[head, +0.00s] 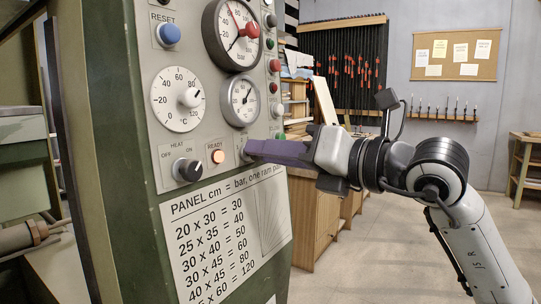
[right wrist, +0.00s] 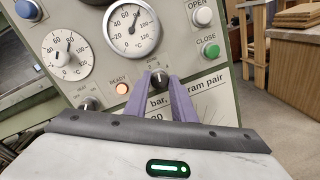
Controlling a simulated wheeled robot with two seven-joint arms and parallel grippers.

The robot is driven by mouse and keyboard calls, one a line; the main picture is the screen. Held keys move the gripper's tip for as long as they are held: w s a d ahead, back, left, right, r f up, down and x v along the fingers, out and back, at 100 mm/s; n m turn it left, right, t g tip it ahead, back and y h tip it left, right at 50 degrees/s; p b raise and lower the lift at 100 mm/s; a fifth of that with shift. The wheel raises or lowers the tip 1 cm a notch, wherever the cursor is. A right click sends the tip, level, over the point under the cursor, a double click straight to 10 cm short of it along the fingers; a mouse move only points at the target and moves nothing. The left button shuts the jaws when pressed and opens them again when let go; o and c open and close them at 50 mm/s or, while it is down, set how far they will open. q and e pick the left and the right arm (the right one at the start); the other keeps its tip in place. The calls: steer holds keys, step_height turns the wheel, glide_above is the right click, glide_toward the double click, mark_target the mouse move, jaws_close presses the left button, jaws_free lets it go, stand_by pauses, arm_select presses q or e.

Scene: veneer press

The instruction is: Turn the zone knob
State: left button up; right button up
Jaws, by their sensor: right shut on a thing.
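The zone knob (right wrist: 158,78) is a small dark knob low on the grey control panel (head: 213,130), right of the lit READY lamp (head: 218,156). My right gripper (head: 248,149) reaches it from the right with purple fingers. In the right wrist view my right gripper (right wrist: 160,85) has one finger on each side of the knob and is shut on it. In the head view the fingers hide most of the knob, and its label is mostly covered. My left gripper is in neither view.
The HEAT knob (head: 187,170) and temperature dial (head: 178,99) are left of the zone knob. OPEN (right wrist: 202,16) and CLOSE (right wrist: 210,50) buttons are at the right edge. Floor behind my right arm is clear.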

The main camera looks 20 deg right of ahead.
steer(key=shift+m, duration=1)
steer(key=o, duration=1)
steer(key=shift+s+d, duration=0.1)
steer(key=b+v, duration=0.1)
steer(key=v, duration=0.9)
steer(key=shift+r, duration=0.1)
